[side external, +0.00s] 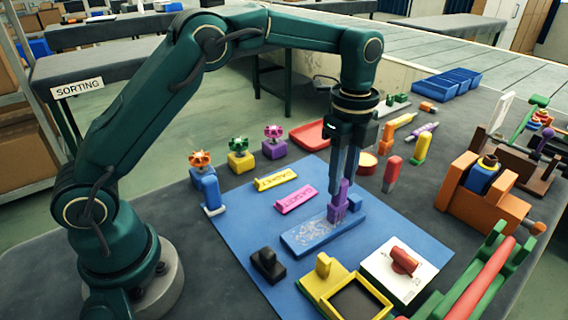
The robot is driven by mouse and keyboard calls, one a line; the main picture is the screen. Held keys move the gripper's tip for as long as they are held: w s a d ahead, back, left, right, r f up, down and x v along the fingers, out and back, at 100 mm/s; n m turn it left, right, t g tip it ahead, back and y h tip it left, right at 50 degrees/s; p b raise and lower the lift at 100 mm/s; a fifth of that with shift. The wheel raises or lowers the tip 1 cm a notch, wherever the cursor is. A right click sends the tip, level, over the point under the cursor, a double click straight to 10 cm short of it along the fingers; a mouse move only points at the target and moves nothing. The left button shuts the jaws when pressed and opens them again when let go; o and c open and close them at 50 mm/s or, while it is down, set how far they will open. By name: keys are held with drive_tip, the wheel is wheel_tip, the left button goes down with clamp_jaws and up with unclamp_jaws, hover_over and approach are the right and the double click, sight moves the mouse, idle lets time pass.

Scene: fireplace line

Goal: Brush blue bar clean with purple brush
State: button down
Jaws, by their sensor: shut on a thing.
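The blue bar (312,238) lies flat on the blue mat (240,238). Whitish specks show on the left and middle of its top. The purple brush (338,206) stands upright over the bar's right part, its lower end at or very near the bar's top; I cannot tell if it touches. My gripper (345,184) points down from above and is shut on the purple brush's upper part. The brush's bristles are not clear at this size. A small blue block shape (355,203) shows just behind the brush at the bar's right end.
A black block (267,265), a yellow framed tray (326,292) and a white plate with a red handle (404,262) stand in front. An orange vise-like block (473,205) is at right.

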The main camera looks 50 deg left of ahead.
drive_tip(key=shift+w, duration=0.7)
drive_tip(key=shift+s, duration=5.6)
wheel_tip(320, 180, up, 8)
drive_tip(key=shift+a, duration=0.2)
